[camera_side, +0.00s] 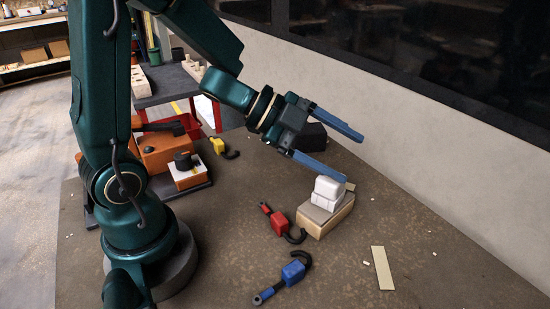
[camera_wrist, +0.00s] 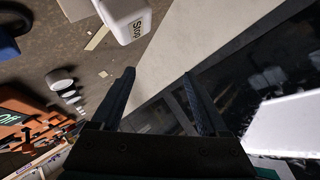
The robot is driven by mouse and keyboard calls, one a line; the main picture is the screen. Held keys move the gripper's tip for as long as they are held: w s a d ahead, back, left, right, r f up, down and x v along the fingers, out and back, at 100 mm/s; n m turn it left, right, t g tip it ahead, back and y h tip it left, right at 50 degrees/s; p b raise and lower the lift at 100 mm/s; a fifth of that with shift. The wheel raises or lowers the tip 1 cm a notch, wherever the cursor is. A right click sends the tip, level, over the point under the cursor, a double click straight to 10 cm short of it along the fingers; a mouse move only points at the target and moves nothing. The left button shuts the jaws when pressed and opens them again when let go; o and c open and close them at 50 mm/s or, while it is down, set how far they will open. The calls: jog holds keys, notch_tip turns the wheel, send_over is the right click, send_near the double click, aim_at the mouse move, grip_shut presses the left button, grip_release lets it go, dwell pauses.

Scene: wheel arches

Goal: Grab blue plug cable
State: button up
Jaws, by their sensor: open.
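The blue plug cable (camera_side: 292,271) lies on the brown tabletop near the front in the side view, with a blue block body and a black curved cable. A red plug cable (camera_side: 279,222) lies just behind it, and a yellow one (camera_side: 218,146) lies farther back. My gripper (camera_side: 352,157) is open and empty, held above the table behind and to the right of the blue plug, well apart from it. In the wrist view the two dark fingers (camera_wrist: 160,92) are spread with nothing between them. A blue shape is cut off at that view's upper left; I cannot tell what it is.
A wooden block with white pieces (camera_side: 326,208) stands below my gripper, beside the red plug. A black box (camera_side: 311,137) sits behind the fingers. A flat beige strip (camera_side: 382,268) lies at right. An orange device (camera_side: 163,153) stands at left. A pale wall borders the table's right side.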

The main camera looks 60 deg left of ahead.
jog(key=s+d+f+m+g+h, duration=0.1)
jog(key=s+f+m+g+h, duration=0.15)
jog(key=s+f+g, duration=0.2)
jog(key=n+g+h, duration=0.1)
jog(key=g+h, duration=0.2)
jog(key=g, duration=0.1)
send_near(296, 270)
jog(key=x, duration=0.2)
jog(key=shift+w+d+r, duration=0.1)
jog(key=shift+w+d, duration=0.1)
jog(key=shift+d, duration=0.25)
jog(key=shift+s+a+f+n, duration=0.1)
jog(key=shift+s+f+n, duration=0.2)
jog(key=shift+f+n, duration=0.2)
jog(key=shift+x, duration=2.5)
grip_shut()
jog(key=shift+w, duration=0.1)
jog(key=shift+r, duration=0.2)
